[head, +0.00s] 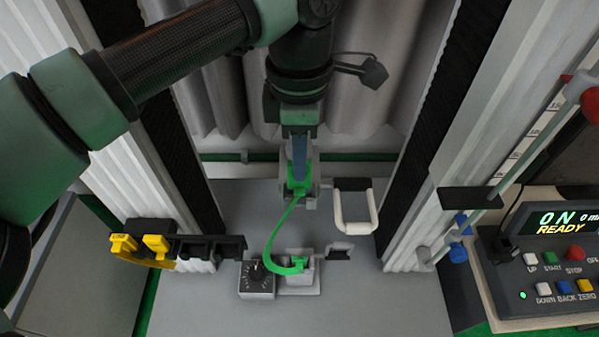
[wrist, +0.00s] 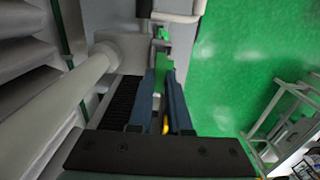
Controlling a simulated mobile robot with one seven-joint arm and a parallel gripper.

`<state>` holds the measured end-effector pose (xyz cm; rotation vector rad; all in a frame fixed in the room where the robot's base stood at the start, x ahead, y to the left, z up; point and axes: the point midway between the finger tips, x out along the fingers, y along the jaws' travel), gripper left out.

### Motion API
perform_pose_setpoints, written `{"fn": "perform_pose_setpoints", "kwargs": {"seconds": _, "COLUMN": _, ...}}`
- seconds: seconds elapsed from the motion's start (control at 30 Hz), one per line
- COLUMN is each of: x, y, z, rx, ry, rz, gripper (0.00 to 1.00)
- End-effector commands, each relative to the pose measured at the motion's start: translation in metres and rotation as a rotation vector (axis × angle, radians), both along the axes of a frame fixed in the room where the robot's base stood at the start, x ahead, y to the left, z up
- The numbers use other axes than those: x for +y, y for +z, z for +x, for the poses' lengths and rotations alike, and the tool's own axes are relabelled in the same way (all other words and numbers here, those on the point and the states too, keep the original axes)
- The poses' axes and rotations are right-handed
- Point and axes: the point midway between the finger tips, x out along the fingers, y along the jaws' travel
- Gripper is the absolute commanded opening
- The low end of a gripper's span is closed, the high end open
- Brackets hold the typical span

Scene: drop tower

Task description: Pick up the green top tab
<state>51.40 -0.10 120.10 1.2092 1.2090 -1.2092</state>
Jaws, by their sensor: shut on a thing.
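The green top tab (head: 299,187) is at the upper end of a thin green strap (head: 270,245). The strap curves down to a green end piece (head: 298,264) in a small grey block (head: 300,283) on the grey base plate. My gripper (head: 299,176) points down and its blue fingers are shut on the green tab, above the plate. In the wrist view, my gripper (wrist: 164,78) has green (wrist: 164,66) between its fingertips. The fingers hide part of the tab.
A black dial box (head: 257,278) stands left of the block. A white U-shaped handle (head: 356,208) is close on the right. Yellow clips (head: 140,245) sit at left. Ribbed columns flank the plate. A control panel (head: 555,262) is at far right.

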Motion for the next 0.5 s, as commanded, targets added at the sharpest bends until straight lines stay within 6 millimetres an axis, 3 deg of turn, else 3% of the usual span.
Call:
{"fn": "perform_pose_setpoints", "kwargs": {"seconds": 0.27, "x": 0.001, "y": -0.004, "z": -0.048, "rx": -0.001, "ry": -0.002, "rz": 0.001, "gripper": 0.00}}
{"fn": "perform_pose_setpoints", "kwargs": {"seconds": 0.5, "x": 0.001, "y": -0.005, "z": -0.107, "rx": -0.002, "ry": -0.002, "rz": 0.002, "gripper": 0.00}}
